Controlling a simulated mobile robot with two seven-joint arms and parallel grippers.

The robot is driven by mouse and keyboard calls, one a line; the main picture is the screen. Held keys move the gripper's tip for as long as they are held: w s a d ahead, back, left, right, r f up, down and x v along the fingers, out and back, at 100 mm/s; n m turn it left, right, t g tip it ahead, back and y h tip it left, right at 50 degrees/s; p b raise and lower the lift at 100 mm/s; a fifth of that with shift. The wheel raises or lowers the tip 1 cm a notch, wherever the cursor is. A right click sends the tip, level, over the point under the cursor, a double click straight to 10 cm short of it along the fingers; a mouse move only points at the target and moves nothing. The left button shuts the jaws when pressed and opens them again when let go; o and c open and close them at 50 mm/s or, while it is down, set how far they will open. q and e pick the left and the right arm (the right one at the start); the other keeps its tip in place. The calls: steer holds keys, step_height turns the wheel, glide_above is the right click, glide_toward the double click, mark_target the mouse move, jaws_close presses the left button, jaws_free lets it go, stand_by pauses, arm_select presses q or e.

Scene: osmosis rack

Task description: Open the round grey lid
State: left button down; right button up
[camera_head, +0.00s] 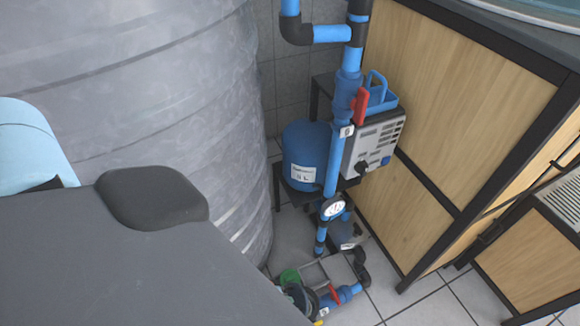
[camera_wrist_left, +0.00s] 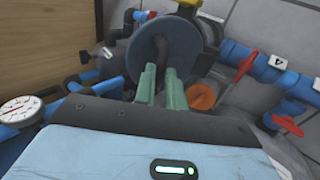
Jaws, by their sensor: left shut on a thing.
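The round grey lid (camera_wrist_left: 150,45) is a dark blue-grey disc in the upper middle of the left wrist view, standing face-on to the camera. My left gripper (camera_wrist_left: 161,84) has its two pale green fingers at the lid's lower part, shut on it with a narrow gap between the fingers. The fingers hide the part of the lid they grip. My right gripper is in neither view.
Blue pipes with red valve handles (camera_wrist_left: 247,65) lie right of the lid. An orange round part (camera_wrist_left: 201,97) is close beside the fingers. A pressure gauge (camera_head: 333,208) sits on the upright pipe. A large grey tank (camera_head: 150,90) and a wooden cabinet (camera_head: 430,130) flank the narrow tiled floor.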

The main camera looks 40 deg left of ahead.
arm_select(q)
steer(key=s+a+f+b, duration=0.2)
steer(key=s, duration=0.4)
steer(key=shift+s+a+f, duration=0.15)
steer(key=shift+s+f, duration=0.15)
steer(key=shift+f, duration=0.05)
steer(key=shift+d, duration=0.2)
steer(key=c, duration=1.5)
jaws_free()
steer(key=shift+w, duration=0.1)
steer(key=shift+a, duration=0.15)
